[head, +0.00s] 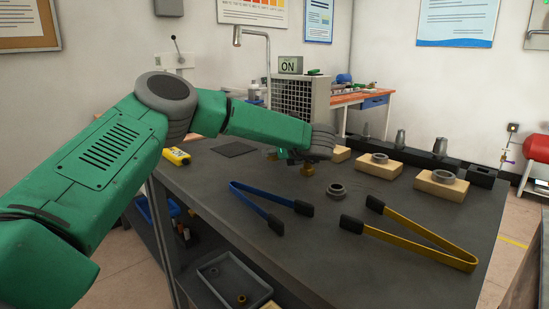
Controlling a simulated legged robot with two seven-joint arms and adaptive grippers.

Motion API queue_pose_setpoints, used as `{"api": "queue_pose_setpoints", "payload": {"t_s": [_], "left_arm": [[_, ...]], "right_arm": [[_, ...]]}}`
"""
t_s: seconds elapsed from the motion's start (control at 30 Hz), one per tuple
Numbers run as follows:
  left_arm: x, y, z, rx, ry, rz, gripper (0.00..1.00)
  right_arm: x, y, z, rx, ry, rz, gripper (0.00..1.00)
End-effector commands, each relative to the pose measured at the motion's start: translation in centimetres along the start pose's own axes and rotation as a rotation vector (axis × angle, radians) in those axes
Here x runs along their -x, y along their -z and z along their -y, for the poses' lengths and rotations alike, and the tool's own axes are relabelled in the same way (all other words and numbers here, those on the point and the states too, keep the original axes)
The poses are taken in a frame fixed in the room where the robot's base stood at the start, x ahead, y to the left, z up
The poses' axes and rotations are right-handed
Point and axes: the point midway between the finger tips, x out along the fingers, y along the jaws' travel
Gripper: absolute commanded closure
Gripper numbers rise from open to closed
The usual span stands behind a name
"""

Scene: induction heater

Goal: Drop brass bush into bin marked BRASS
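My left arm comes in from the left and reaches over the dark workbench. Its gripper (292,156) is small in view and partly hidden by my wrist; its finger opening is unclear. A small brass-coloured piece (308,171), possibly the brass bush, shows just below the wrist; whether it is held or rests on the bench is unclear. A grey tray (205,273) at the lower front holds small brass-coloured and dark rings. I see no readable BRASS marking. My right gripper is not in view.
Blue tongs (258,207) and yellow tongs (412,238) lie on the workbench (315,255). A grey ring (337,191) lies between them. Wooden blocks (440,186) with metal rings stand at right. A heater unit (300,101) with an ON sign stands behind.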

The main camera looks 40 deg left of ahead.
Motion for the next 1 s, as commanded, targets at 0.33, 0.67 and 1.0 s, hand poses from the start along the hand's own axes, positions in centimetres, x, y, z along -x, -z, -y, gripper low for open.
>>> {"api": "queue_pose_setpoints", "payload": {"t_s": [0.33,0.67,1.0], "left_arm": [[2.8,-6.4,0.0,0.011,0.004,0.005,1.0],[3.0,-7.1,-0.1,0.011,0.004,0.003,1.0],[4.1,-9.5,-0.1,0.013,0.004,0.005,1.0]], "right_arm": [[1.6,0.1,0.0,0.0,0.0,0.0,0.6],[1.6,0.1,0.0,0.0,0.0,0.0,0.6],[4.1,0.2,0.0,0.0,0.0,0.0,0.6]]}}
